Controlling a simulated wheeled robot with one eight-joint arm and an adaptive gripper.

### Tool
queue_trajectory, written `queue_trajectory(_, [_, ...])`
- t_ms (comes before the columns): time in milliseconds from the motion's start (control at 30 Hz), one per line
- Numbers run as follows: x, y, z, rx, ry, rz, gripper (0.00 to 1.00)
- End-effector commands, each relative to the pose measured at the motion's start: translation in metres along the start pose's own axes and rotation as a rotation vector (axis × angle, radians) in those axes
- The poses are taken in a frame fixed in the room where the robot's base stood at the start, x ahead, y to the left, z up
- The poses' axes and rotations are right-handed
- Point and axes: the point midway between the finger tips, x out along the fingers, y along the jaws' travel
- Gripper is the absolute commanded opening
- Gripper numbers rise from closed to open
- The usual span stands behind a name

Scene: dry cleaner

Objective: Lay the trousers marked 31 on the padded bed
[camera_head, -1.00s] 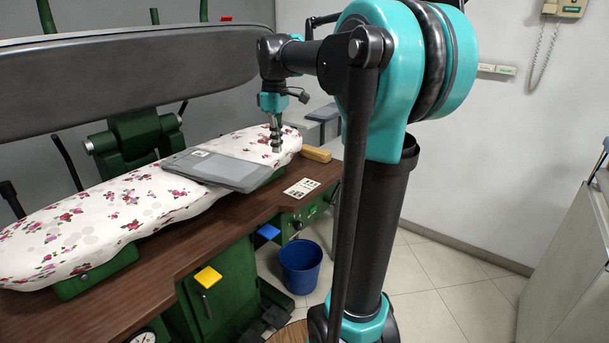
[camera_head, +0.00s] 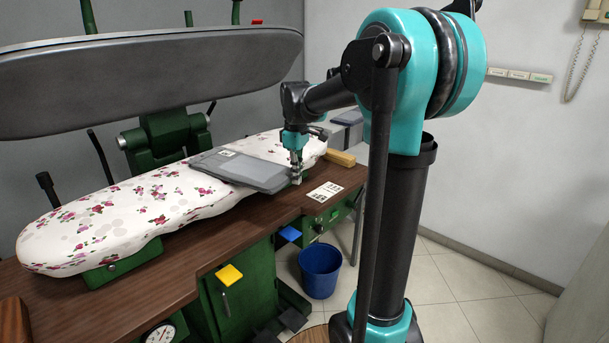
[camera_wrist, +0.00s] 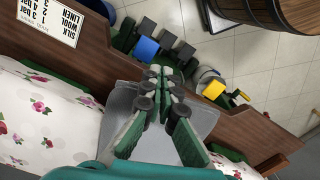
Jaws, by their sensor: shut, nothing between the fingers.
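Folded grey trousers (camera_head: 245,172) lie flat across the flowered padded bed (camera_head: 125,213), with their front end reaching the bed's near edge. A small white tag (camera_head: 226,153) is on them; its number is too small to read. My gripper (camera_head: 296,179) is shut and empty, pointing down at the trousers' front right corner. In the wrist view my gripper (camera_wrist: 165,72) has its fingertips together just past the edge of the grey cloth (camera_wrist: 195,120). I cannot tell whether the fingers touch the cloth.
The grey upper press plate (camera_head: 150,80) hangs raised above the bed. A wooden block (camera_head: 340,158) and a printed card (camera_head: 325,191) are on the wooden table (camera_head: 190,262) to the right. A blue bin (camera_head: 320,270) stands on the floor below.

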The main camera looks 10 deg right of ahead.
Motion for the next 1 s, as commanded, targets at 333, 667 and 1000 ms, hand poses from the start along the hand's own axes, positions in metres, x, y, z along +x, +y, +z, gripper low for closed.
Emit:
queue_trajectory(333, [0.0,0.0,-0.004,0.0,0.0,0.0,0.0])
queue_trajectory(667, [0.0,0.0,-0.028,-0.002,0.0,0.0,0.0])
queue_trajectory(1000, [0.0,0.0,-0.027,0.0,0.0,0.0,0.0])
